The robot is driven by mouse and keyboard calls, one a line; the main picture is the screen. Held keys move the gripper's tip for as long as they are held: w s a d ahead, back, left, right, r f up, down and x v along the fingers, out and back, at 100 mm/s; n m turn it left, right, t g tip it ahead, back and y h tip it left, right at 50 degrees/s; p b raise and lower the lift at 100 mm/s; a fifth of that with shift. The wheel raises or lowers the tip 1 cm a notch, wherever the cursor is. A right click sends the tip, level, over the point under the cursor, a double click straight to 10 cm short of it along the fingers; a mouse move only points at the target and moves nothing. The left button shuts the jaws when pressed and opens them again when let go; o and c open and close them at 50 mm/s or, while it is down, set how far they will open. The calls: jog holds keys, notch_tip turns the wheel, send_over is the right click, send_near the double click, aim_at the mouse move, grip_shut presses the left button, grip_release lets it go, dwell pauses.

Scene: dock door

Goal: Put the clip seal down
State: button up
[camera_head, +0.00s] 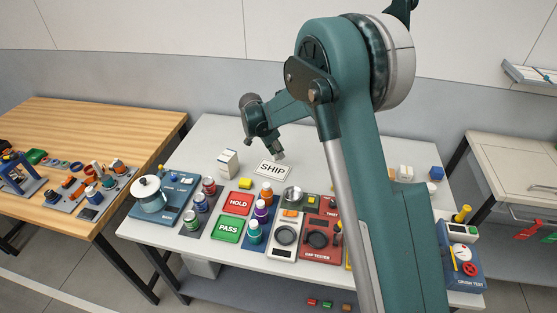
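My gripper (279,157) hangs over the white table, at the upper edge of the white card marked SHIP (272,170) in the picture. The gripper is small and seen from behind and the side. I cannot tell whether its fingers are open or shut, or whether they hold anything. I cannot pick out the clip seal for certain; it may be too small to see or hidden by the gripper or arm.
A white carton (228,162) stands left of the card. Red HOLD (238,203) and green PASS (227,229) pads lie nearer, among several bottles. The table's back left is clear.

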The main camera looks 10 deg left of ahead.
aim_at(276, 155)
jog(key=shift+f, duration=1.9)
jog(key=shift+f, duration=0.15)
jog(key=o, duration=0.6)
jog(key=v, duration=1.2)
jog(key=shift+r, duration=0.2)
jog(key=shift+d, duration=0.1)
